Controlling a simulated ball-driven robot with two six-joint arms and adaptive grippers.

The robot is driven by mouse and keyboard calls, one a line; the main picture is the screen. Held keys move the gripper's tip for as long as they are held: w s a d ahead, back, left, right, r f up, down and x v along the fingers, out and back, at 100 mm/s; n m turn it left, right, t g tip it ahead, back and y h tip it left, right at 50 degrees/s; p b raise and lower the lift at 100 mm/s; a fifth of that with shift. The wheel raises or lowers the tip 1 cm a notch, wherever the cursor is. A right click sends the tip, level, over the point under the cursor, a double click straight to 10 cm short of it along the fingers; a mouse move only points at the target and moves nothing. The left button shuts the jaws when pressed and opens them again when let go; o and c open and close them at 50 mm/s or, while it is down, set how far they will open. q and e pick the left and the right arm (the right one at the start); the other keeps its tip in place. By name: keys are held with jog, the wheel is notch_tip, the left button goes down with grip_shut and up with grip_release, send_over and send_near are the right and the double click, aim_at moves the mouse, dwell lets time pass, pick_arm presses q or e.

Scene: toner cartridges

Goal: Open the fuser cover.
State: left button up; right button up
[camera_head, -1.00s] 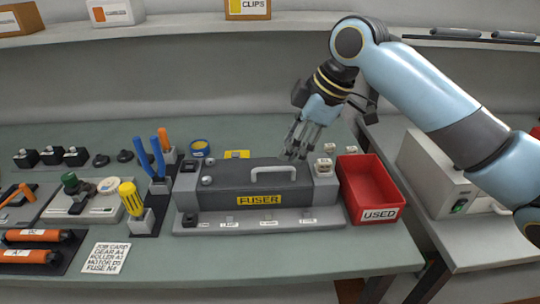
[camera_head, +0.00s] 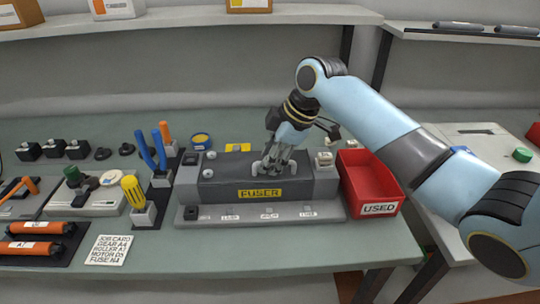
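The fuser (camera_head: 225,180) is a long grey unit on the bench with a dark cover and a yellow FUSER label (camera_head: 260,194). The cover lies flat and closed on its base. My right gripper (camera_head: 278,166) points down at the middle of the cover, right where the pale handle is. Its fingers hide most of the handle, so I cannot tell whether they are closed on it. My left gripper is out of view.
A red USED bin (camera_head: 371,185) stands close to the fuser's right end. Blue and orange handled tools (camera_head: 150,155) and a yellow screwdriver (camera_head: 133,192) stand upright to its left. A job card (camera_head: 109,249) lies at the front left.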

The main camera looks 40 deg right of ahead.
jog(key=shift+c, duration=0.4)
grip_shut()
jog(key=shift+r, duration=0.1)
